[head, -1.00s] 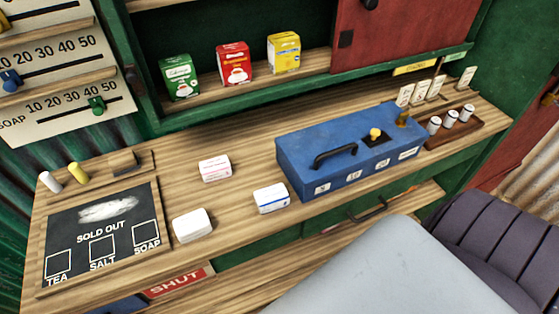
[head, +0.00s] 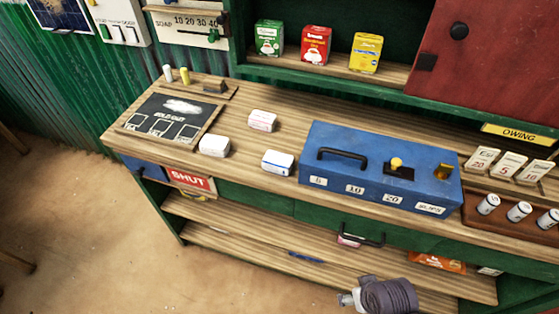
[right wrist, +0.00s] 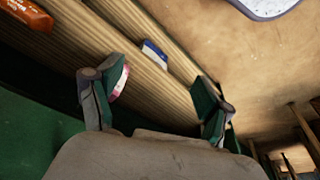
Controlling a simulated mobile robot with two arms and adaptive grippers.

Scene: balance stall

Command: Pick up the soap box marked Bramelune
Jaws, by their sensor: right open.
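Three white soap boxes stand on the counter in the head view: one with pink print (head: 263,121), one with blue print (head: 278,162) and a plain-looking one (head: 214,146). A pink and white box (head: 348,240) lies on the shelf below, partly hidden by a drawer handle. I cannot read the name Bramelune on any of them. In the right wrist view my right gripper (right wrist: 158,100) is open and empty. The pink and white box (right wrist: 121,80) shows there beside its left finger, partly covered by it; contact cannot be told. My left gripper is not in view.
A blue cash box (head: 330,180) stands on the counter beside a rack of white rolls (head: 519,212). A slate board (head: 160,118) lies at the left. The lower shelf holds a blue item (head: 306,257) and an orange packet (head: 437,262). Floor at left is clear.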

